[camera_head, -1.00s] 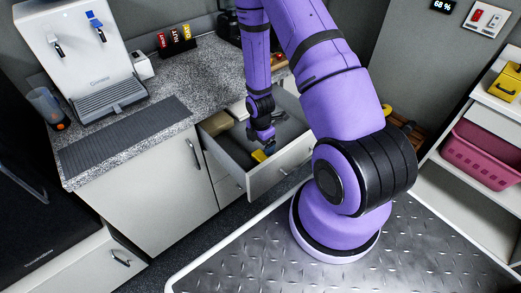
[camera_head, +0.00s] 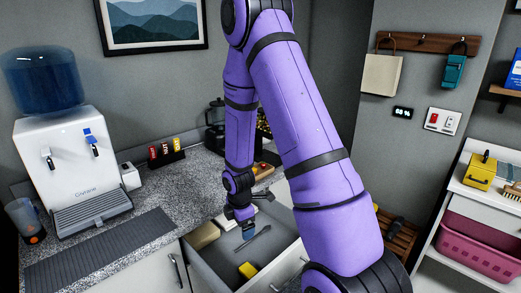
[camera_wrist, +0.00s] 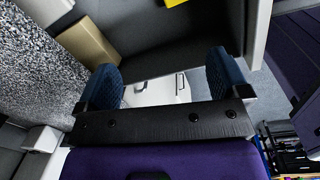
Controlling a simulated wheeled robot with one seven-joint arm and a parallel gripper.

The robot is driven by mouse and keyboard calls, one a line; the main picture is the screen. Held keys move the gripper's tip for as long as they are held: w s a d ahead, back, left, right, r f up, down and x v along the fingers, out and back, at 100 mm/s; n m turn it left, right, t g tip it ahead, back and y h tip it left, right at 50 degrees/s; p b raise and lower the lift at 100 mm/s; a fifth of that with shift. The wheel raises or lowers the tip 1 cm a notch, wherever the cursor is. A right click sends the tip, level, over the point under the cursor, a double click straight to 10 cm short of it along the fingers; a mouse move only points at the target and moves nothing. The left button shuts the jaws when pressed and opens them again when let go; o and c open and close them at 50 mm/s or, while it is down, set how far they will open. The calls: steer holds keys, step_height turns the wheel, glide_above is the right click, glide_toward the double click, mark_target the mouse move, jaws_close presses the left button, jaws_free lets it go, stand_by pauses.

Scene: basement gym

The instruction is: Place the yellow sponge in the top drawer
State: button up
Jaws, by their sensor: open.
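The yellow sponge (camera_head: 248,270) lies on the floor of the open top drawer (camera_head: 286,270), towards its front. Only a sliver of yellow (camera_wrist: 175,2) shows at the top edge of the wrist view. My gripper (camera_head: 247,232) is above the drawer, behind the sponge and apart from it. In the wrist view my gripper (camera_wrist: 165,78) has its two blue finger pads wide apart with nothing between them.
The speckled counter (camera_head: 110,245) borders the drawer on the left. A water dispenser (camera_head: 70,165) stands on it.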

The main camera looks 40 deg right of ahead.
steer(key=s+a+r+m+t, duration=0.1)
steer(key=a+r+m, duration=0.1)
steer(key=r, duration=0.6)
steer(key=s+a+r+m, duration=0.1)
steer(key=r+m, duration=0.2)
steer(key=r, duration=0.4)
steer(key=s+a+r+m+t, duration=0.1)
steer(key=s+a+r+m, duration=0.1)
steer(key=r, duration=0.6)
steer(key=s+a+r+m+t, duration=0.2)
steer(key=s+a+r+m, duration=0.3)
steer(key=s+r, duration=0.9)
steer(key=s+m, duration=0.2)
steer(key=m, duration=0.1)
steer(key=shift+s+r+m+t, duration=0.3)
steer(key=shift+r, duration=0.1)
